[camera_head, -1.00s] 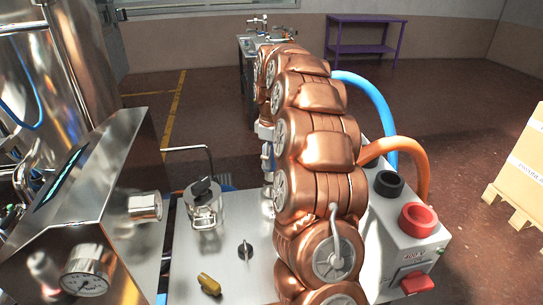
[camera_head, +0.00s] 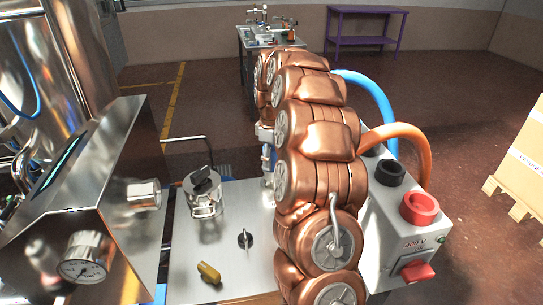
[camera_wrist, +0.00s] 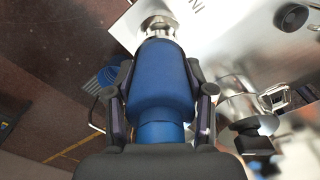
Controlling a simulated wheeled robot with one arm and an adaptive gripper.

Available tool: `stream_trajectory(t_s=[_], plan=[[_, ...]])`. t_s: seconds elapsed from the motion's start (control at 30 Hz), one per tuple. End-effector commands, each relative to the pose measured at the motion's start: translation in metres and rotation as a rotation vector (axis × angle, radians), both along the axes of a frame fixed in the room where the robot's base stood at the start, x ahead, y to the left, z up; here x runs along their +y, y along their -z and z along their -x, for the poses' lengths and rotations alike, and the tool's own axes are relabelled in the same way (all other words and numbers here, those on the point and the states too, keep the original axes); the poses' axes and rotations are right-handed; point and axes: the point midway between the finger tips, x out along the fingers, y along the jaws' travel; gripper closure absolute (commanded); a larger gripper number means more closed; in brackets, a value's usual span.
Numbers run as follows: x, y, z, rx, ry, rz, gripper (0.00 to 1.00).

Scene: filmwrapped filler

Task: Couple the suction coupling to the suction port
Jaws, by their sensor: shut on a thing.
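In the wrist view my gripper (camera_wrist: 159,92) is shut on the blue suction coupling (camera_wrist: 160,75), one dark finger on each side of it. The coupling's far end lies right at a shiny steel port (camera_wrist: 156,27), which I take for the suction port, on the panel edge near the letters "IN". The coupling looks roughly in line with the port. I cannot tell whether they are joined or only touching.
A control box (camera_head: 408,225) with red and black knobs stands right. Blue (camera_head: 378,95) and orange (camera_head: 405,132) hoses arch behind my arm.

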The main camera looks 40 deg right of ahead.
Motion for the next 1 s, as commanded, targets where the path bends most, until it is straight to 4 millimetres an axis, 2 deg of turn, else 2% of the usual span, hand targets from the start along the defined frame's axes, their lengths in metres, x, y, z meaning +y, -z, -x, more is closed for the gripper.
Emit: stream_trajectory(t_s=[0.7, 1.0], plan=[[0.0, 0.034, 0.0, 0.001, 0.0, 0.0, 1.0], [0.0, 0.042, 0.0, 0.001, 0.0, 0.0, 1.0]])
